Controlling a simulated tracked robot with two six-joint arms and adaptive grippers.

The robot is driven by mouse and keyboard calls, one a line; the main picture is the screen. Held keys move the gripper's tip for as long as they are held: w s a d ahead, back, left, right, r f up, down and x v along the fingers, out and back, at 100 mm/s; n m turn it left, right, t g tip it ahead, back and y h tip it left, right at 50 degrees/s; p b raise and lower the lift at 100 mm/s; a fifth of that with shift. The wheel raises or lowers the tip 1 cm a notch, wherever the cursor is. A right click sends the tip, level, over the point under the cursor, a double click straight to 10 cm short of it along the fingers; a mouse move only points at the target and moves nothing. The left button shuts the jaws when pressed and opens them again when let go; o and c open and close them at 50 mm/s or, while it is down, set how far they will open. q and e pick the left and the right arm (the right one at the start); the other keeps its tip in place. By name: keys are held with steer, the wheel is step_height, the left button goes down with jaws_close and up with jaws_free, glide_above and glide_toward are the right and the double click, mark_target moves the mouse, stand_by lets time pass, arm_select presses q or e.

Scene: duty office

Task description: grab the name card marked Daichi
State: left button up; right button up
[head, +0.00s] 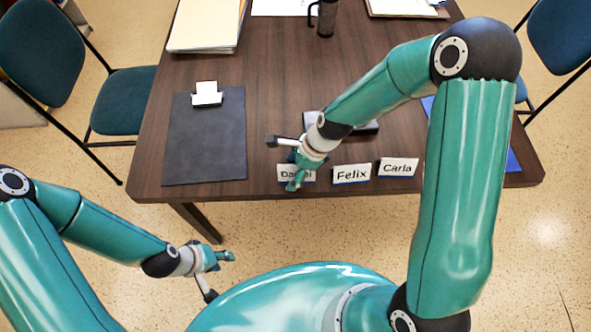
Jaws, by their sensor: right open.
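The name card that reads "Da", with its middle letters covered, (311,175) stands near the table's front edge. It is white with a blue lower edge. My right gripper (280,164) is open, its fingers spread over and beside the left part of this card; I cannot tell whether it touches the card. The Felix card (351,175) and the Carla card (398,168) stand to its right in a row. My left gripper (221,276) is open and empty, in front of the table and away from the cards.
The brown table (275,80) holds a dark clipboard (205,145) at left, folders (205,25) and a dark mug (327,17) at the back. A dark object (365,127) and a blue sheet (513,160) lie partly behind my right arm. Chairs (125,100) flank the table.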

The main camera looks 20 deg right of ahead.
steer(key=c, duration=0.9)
steer(key=shift+s, duration=0.1)
steer(key=shift+r, duration=0.1)
